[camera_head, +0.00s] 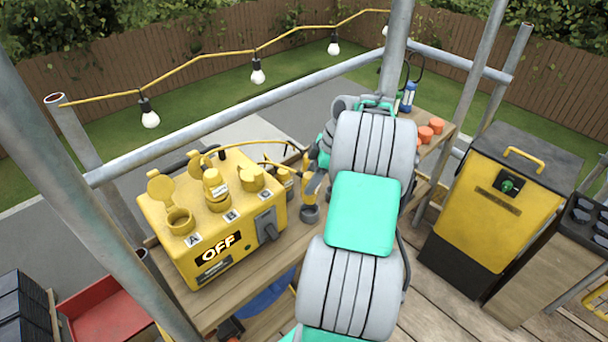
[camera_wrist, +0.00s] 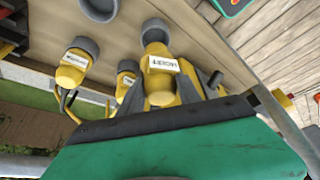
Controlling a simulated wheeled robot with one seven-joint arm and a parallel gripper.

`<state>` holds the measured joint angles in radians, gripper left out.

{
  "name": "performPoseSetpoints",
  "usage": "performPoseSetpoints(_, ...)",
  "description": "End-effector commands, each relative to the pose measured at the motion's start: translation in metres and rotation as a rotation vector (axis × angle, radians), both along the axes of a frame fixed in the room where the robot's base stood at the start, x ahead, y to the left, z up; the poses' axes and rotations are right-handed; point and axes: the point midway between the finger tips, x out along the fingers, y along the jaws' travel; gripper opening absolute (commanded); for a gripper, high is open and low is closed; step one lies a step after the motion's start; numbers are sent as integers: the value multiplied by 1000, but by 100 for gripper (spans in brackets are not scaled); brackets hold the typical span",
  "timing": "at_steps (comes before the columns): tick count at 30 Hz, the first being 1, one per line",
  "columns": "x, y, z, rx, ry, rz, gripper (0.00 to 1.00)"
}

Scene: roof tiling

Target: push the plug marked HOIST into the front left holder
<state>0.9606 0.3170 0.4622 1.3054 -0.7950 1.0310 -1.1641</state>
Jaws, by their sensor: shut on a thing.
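My gripper (camera_head: 310,178) is shut on a yellow plug (camera_head: 309,194) with a grey end, which points down at the bench just right of the yellow switch box. In the wrist view my gripper (camera_wrist: 175,85) has a finger on each side of this plug (camera_wrist: 157,50); its white label (camera_wrist: 163,65) is upside down and appears to read HOIST. A grey round cup (camera_wrist: 98,8), perhaps a holder, shows near the top edge. I cannot tell whether the plug's end touches the bench or a holder. My arm hides much of the bench in the head view.
The yellow box (camera_head: 190,246) reads OFF and has an open-lidded socket A (camera_head: 180,220) and a plug (camera_head: 216,188) in socket B. Two other labelled plugs (camera_wrist: 72,68) (camera_wrist: 127,78) stand left of mine in the wrist view. Orange cups (camera_head: 430,132) sit at the bench's far end.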

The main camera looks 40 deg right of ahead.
Motion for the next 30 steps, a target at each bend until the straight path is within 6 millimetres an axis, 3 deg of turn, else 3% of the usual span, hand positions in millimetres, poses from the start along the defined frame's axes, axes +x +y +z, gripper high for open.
performPoseSetpoints(14,1,1,-53,0,0,1,0)
performPoseSetpoints(30,0,0,-55,0,0,-1,0)
